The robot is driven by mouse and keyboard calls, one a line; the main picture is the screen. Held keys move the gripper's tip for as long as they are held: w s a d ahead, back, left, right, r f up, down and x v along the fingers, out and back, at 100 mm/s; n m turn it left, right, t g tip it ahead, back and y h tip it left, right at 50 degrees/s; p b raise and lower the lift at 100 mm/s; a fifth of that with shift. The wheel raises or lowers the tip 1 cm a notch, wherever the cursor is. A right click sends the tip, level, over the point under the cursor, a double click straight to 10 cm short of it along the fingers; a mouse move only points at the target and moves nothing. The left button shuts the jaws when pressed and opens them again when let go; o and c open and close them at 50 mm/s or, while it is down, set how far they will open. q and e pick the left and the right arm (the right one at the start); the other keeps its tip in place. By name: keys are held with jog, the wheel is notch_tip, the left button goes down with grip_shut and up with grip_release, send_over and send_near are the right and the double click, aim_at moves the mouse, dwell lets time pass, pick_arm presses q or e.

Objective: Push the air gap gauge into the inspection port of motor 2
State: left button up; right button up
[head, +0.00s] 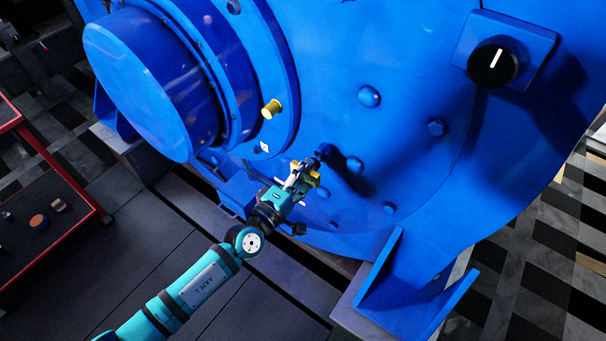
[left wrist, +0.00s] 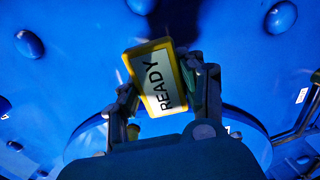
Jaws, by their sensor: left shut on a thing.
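The big blue motor (head: 330,60) fills most of the head view. My left gripper (head: 301,178) is close to the motor's lower face, shut on the air gap gauge (head: 314,174). The left wrist view shows the gauge (left wrist: 158,80) as a yellow-framed body with a pale display reading READY, tilted between the two fingers. A short dark blue stub (head: 325,152), which looks like the inspection port, sticks out of the face just beyond the gauge. Whether the gauge's tip touches or enters it is not clear. The right gripper is not in view.
A yellow-tipped fitting (head: 271,109) and several bolt heads (head: 369,97) stick out of the motor. A black knob (head: 492,66) is at the upper right. A red-framed cart (head: 60,165) with small parts stands at the left. Blue feet brace the motor below.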

pick_arm(q)
jog(key=shift+x, duration=1.1)
jog(key=o, duration=1.3)
jog(key=shift+o, duration=0.2)
jog(key=shift+s+a+f, duration=0.1)
jog(key=shift+s+a, duration=0.05)
jog(key=shift+s, duration=0.05)
jog(key=v, duration=1.1)
jog(key=shift+s, duration=0.2)
jog(key=shift+a, duration=0.1)
